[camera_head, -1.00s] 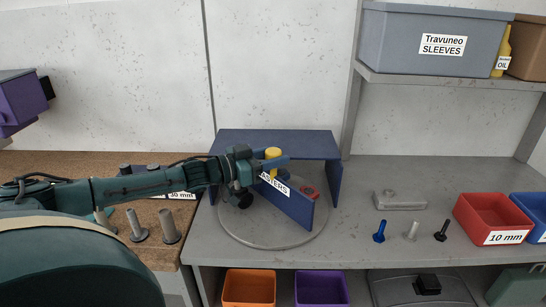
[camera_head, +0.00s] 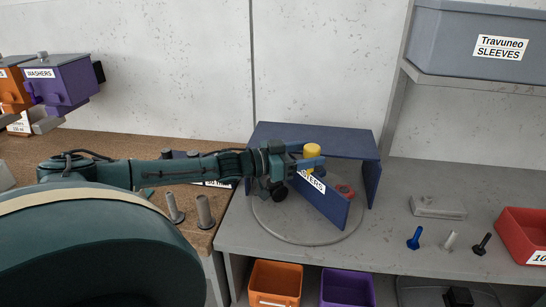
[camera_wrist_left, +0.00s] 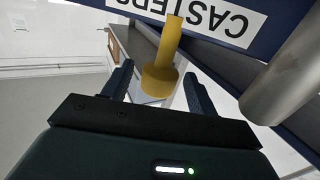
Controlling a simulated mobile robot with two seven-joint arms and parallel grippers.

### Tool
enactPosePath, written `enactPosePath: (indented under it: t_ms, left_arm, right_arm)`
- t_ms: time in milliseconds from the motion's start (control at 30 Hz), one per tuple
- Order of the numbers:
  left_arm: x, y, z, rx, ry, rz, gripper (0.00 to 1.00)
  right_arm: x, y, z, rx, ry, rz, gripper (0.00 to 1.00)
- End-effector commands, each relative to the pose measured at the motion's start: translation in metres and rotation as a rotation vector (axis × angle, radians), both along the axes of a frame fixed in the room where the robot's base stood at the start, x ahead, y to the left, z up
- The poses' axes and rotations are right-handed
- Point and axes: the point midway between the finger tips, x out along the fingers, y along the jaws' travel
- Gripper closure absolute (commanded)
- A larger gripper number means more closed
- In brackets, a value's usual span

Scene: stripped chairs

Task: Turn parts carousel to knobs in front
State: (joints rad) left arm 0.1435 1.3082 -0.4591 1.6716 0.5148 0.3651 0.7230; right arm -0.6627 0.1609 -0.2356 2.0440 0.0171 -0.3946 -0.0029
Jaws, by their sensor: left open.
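The parts carousel is a round grey turntable (camera_head: 292,231) with a dark blue divider (camera_head: 327,205) labelled CASTERS, partly covered in the head view. A dark blue housing (camera_head: 345,142) stands around its back and right side. A yellow peg (camera_head: 313,150) with a wide round end stands by the divider. My left gripper (camera_head: 318,157) is open at the peg. In the left wrist view the peg (camera_wrist_left: 160,78) lies between the gripper's spread fingers (camera_wrist_left: 160,90); contact cannot be told. A red ring-like part (camera_head: 345,191) sits beyond the divider. No knobs can be made out on the carousel. My right gripper is out of view.
Blue, pale and black bolts (camera_head: 449,241) and a grey metal block (camera_head: 438,207) lie right of the carousel. A red bin (camera_head: 518,226) stands farther right. Orange (camera_head: 275,280) and purple (camera_head: 346,288) bins are below. Two grey pegs (camera_head: 205,212) stand on the brown bench at left.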

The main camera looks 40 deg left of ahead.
Motion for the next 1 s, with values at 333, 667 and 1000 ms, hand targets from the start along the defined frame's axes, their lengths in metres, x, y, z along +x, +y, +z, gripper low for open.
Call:
enactPosePath:
  t_ms: [333,667,1000]
  left_arm:
    - [-0.038,0.019,0.008,0.001,0.007,0.002,0.42]
    - [-0.065,0.033,-0.001,0.005,0.005,0.001,0.42]
    - [-0.080,0.041,-0.001,0.004,0.004,0.000,0.42]
  right_arm:
    - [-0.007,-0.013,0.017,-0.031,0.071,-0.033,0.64]
    - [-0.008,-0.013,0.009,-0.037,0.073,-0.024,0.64]
    - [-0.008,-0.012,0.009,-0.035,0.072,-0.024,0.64]
